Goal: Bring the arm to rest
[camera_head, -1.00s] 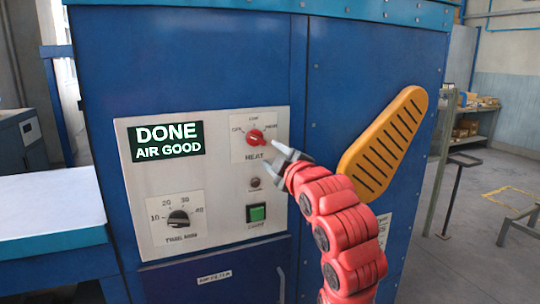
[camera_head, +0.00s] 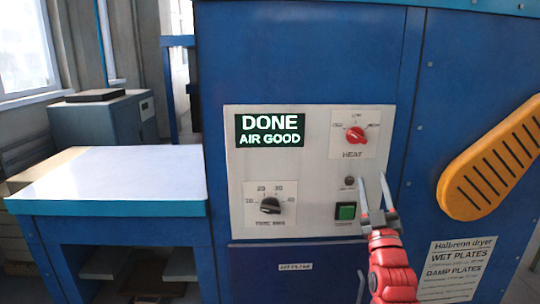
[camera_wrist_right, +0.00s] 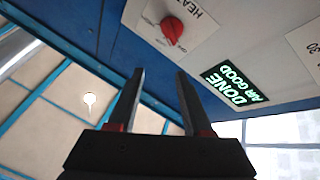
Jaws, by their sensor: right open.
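My right gripper (camera_head: 374,200) is open and empty in the head view, its two fingers pointing up in front of the lower right of the control panel (camera_head: 300,215). It also shows in the right wrist view (camera_wrist_right: 158,95), with a clear gap between the fingers. The red heat knob (camera_head: 355,135) is above the gripper in the head view and apart from it. It also shows in the right wrist view (camera_wrist_right: 172,28). The green button (camera_head: 345,211) is just left of the fingers. The display (camera_head: 269,130) reads "DONE AIR GOOD". My left gripper is not in view.
The blue dryer cabinet (camera_head: 300,50) fills the middle. A yellow slotted paddle shape (camera_head: 490,175) is on its right side. A black timer dial (camera_head: 270,205) is on the panel. A white-topped table (camera_head: 120,178) stands at left. A grey cabinet (camera_head: 105,130) is behind it.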

